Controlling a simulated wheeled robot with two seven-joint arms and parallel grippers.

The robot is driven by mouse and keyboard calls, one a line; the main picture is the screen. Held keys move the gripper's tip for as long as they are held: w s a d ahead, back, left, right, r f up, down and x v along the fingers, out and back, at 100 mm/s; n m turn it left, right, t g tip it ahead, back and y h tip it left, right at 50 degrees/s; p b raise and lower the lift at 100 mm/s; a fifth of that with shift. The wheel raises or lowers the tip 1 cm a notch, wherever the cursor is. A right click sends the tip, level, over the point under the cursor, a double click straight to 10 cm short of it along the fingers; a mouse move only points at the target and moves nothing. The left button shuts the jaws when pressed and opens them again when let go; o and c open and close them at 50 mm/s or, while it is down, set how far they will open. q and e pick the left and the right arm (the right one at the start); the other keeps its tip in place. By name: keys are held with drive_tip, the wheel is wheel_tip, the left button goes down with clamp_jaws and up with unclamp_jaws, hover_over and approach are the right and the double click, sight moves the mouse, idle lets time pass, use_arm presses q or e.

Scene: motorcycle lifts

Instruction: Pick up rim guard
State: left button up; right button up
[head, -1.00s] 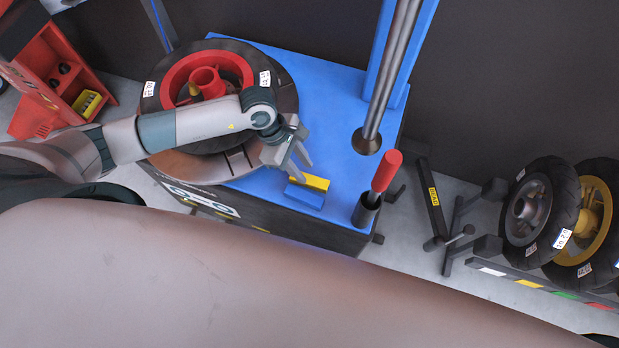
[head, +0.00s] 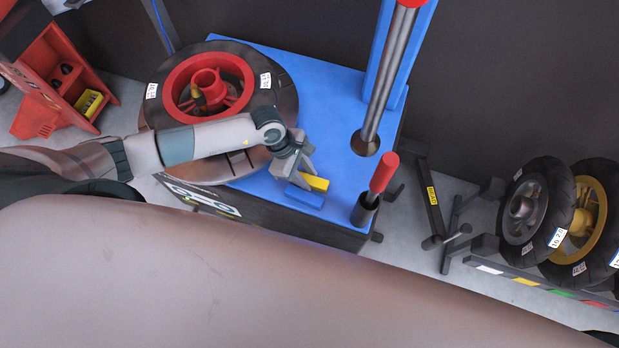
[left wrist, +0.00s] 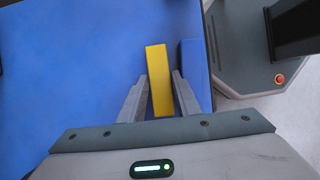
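A yellow block (head: 316,183) and a blue block (head: 304,197) lie side by side on the blue machine top, near its front edge. The frames do not label either one as the rim guard. My left gripper (head: 299,175) points down over the yellow block, partly hiding it. In the left wrist view the yellow block (left wrist: 159,80) lies between the two open fingers, and the blue block (left wrist: 195,75) is just outside the right finger. I cannot tell whether the fingers touch the yellow block. My right gripper is not in view.
A tyre on a red rim (head: 208,88) lies on the machine top (head: 330,100) behind my left arm. A steel post (head: 388,75) and a red-handled tool (head: 384,173) in a holder stand right of the blocks. Wheels (head: 540,215) stand on a rack at far right.

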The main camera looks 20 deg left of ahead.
sight(307, 179)
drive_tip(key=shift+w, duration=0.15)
use_arm(q)
drive_tip(key=c, duration=0.7)
drive_tip(key=shift+r, duration=0.15)
drive_tip(key=shift+r, duration=0.6)
drive_tip(key=shift+r+b, duration=1.05)
drive_tip(key=shift+r, duration=3.2)
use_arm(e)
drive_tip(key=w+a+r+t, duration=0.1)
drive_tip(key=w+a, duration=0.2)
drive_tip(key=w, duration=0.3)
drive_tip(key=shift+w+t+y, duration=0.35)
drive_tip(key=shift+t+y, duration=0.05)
